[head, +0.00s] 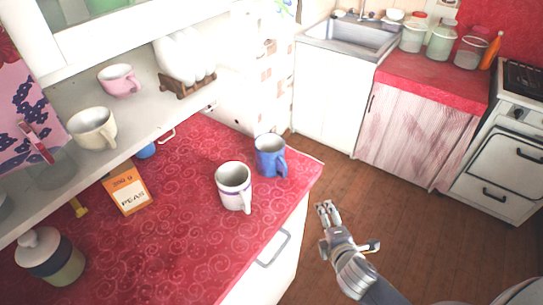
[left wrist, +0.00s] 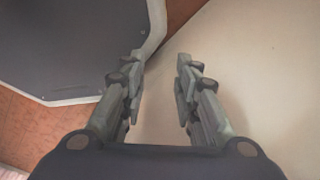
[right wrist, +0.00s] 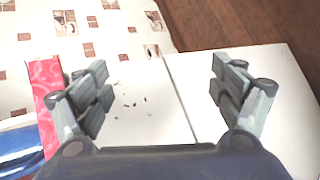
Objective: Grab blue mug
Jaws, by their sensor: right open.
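The blue mug (head: 268,158) stands upright on the red patterned counter (head: 190,235), near its right corner, handle toward the right. My right gripper (head: 327,210) is open and empty, off the counter's edge, to the right of and below the mug in the head view. In the right wrist view the right gripper (right wrist: 160,85) shows spread fingers with nothing between. A blue and white shape (right wrist: 18,148) at that view's left edge may be the mug; I cannot be sure. My left gripper (left wrist: 158,85) is outside the head view; its fingers are apart and empty.
A white mug (head: 232,180) stands close to the left of the blue mug. A peas box (head: 128,190) and a lidded jar (head: 50,256) are farther left. A shelf with a pink cup (head: 119,80) and cream cup (head: 92,128) overhangs the back. Floor (head: 400,210) is clear.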

